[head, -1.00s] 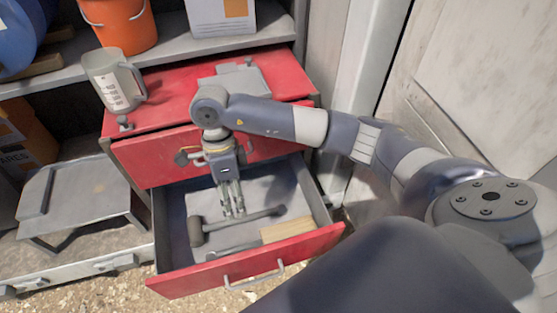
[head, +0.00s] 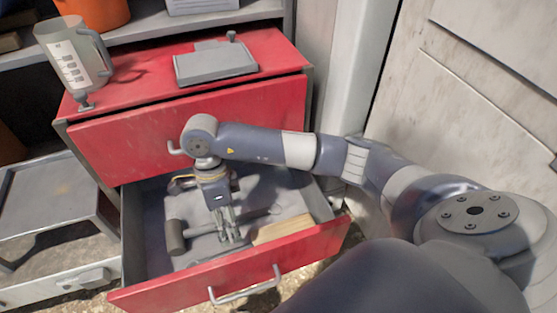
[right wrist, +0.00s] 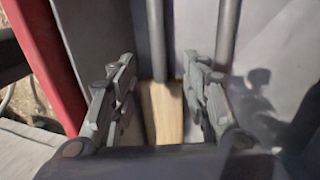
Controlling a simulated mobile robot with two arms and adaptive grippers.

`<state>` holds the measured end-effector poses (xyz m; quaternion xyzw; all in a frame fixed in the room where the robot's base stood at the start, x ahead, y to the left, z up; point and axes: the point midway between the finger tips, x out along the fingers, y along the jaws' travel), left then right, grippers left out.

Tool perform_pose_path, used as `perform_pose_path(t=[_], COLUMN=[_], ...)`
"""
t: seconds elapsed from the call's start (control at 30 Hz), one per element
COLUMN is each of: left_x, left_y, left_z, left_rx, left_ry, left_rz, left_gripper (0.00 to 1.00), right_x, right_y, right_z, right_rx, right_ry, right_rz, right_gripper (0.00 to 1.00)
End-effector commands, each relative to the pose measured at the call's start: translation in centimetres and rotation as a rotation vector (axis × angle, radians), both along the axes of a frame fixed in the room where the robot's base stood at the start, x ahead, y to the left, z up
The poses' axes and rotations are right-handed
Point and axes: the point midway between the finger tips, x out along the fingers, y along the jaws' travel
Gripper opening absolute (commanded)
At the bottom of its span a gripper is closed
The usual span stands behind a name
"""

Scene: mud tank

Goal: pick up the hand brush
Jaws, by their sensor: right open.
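A pale wooden block-like piece (head: 283,229) lies in the open red drawer (head: 190,285), near its front wall. A grey shaft seems to run from its left end. I cannot tell whether this is the hand brush; no bristles show. In the right wrist view the wood (right wrist: 162,112) lies between the two spread fingers, with the shaft beyond it. My right gripper (head: 231,238) points down into the drawer, open, at the wood's left end. No grip on it shows. My left gripper is not in view.
A mallet with a dark head (head: 175,238) lies behind the wood, its handle (right wrist: 228,30) running parallel. The drawer walls stand close around. A measuring jug (head: 75,58) and a grey tray-like box (head: 215,62) stand on the red cabinet top.

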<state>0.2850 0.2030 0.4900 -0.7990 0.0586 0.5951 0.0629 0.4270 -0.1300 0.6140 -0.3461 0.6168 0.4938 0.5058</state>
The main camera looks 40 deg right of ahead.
Motion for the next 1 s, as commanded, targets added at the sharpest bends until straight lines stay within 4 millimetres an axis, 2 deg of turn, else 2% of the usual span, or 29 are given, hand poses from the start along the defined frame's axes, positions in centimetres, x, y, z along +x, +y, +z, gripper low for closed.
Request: perform_pose_path(t=[0.1,0.37,0.53,0.63,0.97,1.0], left_x=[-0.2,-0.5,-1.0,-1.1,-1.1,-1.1], left_y=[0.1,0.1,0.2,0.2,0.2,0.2], left_z=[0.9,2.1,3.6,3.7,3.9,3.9], left_rx=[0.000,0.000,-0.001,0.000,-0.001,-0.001], left_ry=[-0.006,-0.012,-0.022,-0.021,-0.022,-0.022], left_rz=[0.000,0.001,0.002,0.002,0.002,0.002], left_gripper=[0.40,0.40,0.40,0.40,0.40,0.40], right_x=[-0.6,-1.2,-2.1,-2.4,-2.5,-2.5], right_y=[0.2,0.2,0.0,0.1,0.1,0.2], right_z=[-2.1,-4.2,-6.7,-7.9,-8.6,-8.6], right_rx=[0.000,0.000,0.000,0.001,0.000,0.000], right_ry=[0.004,0.001,0.004,0.002,0.000,0.000], right_rz=[0.001,0.000,0.000,0.000,0.000,0.000], right_gripper=[0.43,0.43,0.43,0.43,0.43,0.36])
